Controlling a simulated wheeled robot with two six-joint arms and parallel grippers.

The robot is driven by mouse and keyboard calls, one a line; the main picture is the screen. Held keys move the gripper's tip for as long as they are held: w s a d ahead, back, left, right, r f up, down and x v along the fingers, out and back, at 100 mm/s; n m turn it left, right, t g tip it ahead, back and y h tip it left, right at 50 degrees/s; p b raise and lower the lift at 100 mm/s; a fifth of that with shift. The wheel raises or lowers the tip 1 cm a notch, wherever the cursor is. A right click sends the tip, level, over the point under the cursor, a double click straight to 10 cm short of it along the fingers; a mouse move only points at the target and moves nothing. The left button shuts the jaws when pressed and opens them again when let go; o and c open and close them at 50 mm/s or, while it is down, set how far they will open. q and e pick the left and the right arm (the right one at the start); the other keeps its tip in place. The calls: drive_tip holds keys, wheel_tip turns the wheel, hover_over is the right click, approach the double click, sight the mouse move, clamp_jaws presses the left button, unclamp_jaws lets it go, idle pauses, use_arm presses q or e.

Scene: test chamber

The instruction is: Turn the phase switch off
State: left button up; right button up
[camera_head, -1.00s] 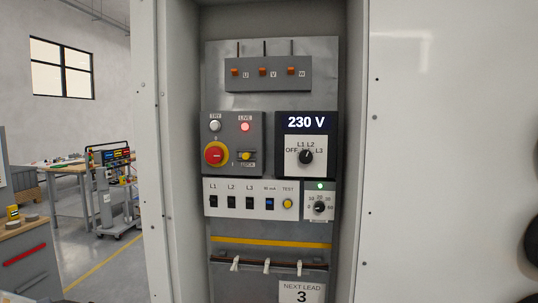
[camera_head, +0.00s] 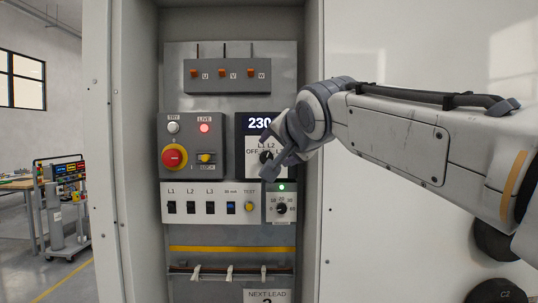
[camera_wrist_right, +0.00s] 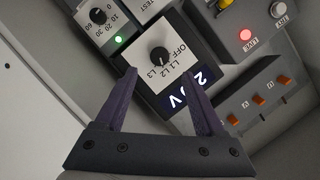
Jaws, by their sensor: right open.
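The phase switch (camera_head: 265,157) is a black round knob on a white plate marked OFF, L1, L2 and L3, under the voltage display. In the right wrist view the knob (camera_wrist_right: 159,56) shows in full, its pale mark toward the L1 and L2 labels; I cannot tell which of the two. My right gripper (camera_head: 272,162) is open in front of the plate, covering part of it in the head view. In the wrist view the two fingertips (camera_wrist_right: 157,73) are spread, with the knob beyond the gap; contact does not show. My left gripper is out of view.
The display (camera_head: 258,123) is partly covered by my gripper. A red and yellow emergency knob (camera_head: 174,157) and a lit red LIVE lamp (camera_head: 204,128) sit to the left. Breaker switches (camera_head: 190,208) and a small dial (camera_head: 281,208) are below. Cabinet walls flank the panel.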

sight(267, 157)
drive_tip(key=p+x, duration=0.1)
drive_tip(key=x, duration=0.5)
drive_tip(key=shift+p, duration=0.4)
drive_tip(key=shift+w+a+f, duration=0.15)
drive_tip(key=shift+w+f, duration=0.05)
drive_tip(key=shift+w, duration=0.4)
clamp_jaws()
